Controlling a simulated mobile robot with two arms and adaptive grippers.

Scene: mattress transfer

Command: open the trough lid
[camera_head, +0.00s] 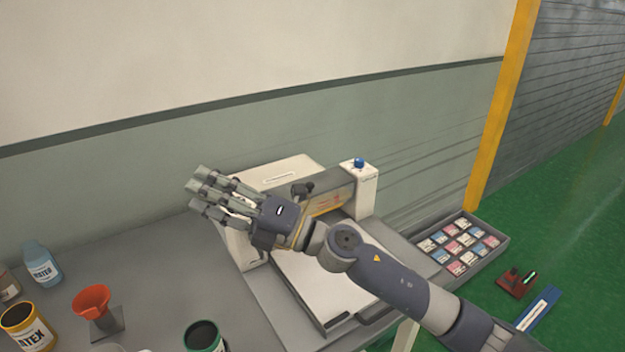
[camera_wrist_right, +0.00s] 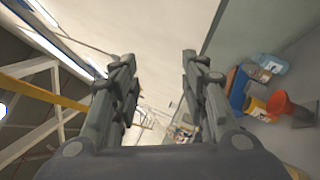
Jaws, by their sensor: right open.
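A white machine (camera_head: 361,190) stands on the grey bench against the wall, with a blue knob (camera_head: 359,162) on its right post. A pale panel with a light strip (camera_head: 290,172) lies at its back, and a flat white plate (camera_head: 300,285) lies in front. I cannot tell for certain which of these is the trough lid. My right gripper (camera_head: 197,187) is open and empty, with its fingers pointing left, in front of the machine's left part, which it partly hides. Its spread fingers show in the right wrist view (camera_wrist_right: 158,57). My left gripper is not in view.
On the bench at left are an orange funnel (camera_head: 91,300), a blue bottle (camera_head: 41,263), a yellow can (camera_head: 27,328) and a green-rimmed can (camera_head: 204,337). A tray of small packets (camera_head: 500,240) is at right.

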